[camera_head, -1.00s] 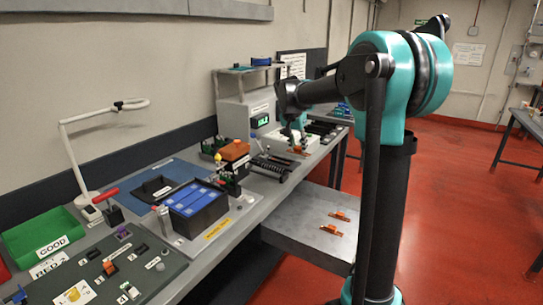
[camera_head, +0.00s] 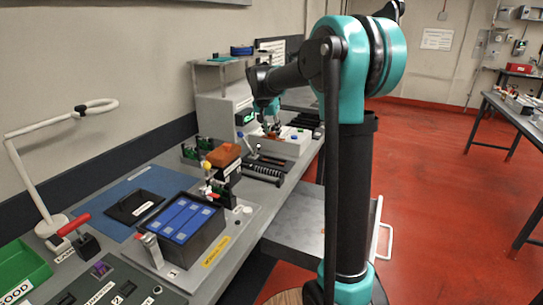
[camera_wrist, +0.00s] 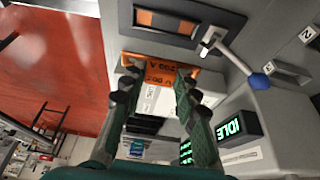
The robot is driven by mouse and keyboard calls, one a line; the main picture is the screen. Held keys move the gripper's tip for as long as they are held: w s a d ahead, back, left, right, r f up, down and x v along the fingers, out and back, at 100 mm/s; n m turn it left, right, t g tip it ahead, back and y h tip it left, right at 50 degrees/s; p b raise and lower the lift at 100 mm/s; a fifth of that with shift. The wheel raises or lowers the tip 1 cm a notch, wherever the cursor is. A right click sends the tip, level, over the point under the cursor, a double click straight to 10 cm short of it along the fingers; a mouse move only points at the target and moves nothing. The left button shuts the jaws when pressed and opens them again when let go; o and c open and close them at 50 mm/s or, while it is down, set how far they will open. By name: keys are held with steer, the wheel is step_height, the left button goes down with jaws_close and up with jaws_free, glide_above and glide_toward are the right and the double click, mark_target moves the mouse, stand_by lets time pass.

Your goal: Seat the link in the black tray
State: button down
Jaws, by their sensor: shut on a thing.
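My gripper (camera_wrist: 158,78) is shut on an orange link (camera_wrist: 160,67) with black lettering and copper-coloured ends, seen between the fingertips in the wrist view. Ahead of it in that view is a black tray-like recess (camera_wrist: 233,21) with brown-orange pads, set in a grey machine. The link looks apart from this recess; its height above the surface is hard to tell. In the head view my gripper (camera_head: 268,124) is over the pale machine at the bench's far end, and the link is too small to make out clearly.
A lever with a blue knob (camera_wrist: 261,81) stands right beside the recess. A display reading IDLE (camera_wrist: 212,126) is nearby. A black square frame (camera_head: 135,207) lies on a blue mat, beside a blue-topped battery block (camera_head: 180,219). An orange-topped block (camera_head: 222,155) stands mid-bench.

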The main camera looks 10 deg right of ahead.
step_height(320, 180, down, 10)
steer(key=shift+f, duration=0.25)
steer(key=shift+f, duration=0.1)
steer(key=c, duration=1.1)
jaws_free()
steer(key=shift+c, duration=0.2)
steer(key=v, duration=1.2)
steer(key=shift+s, duration=0.1)
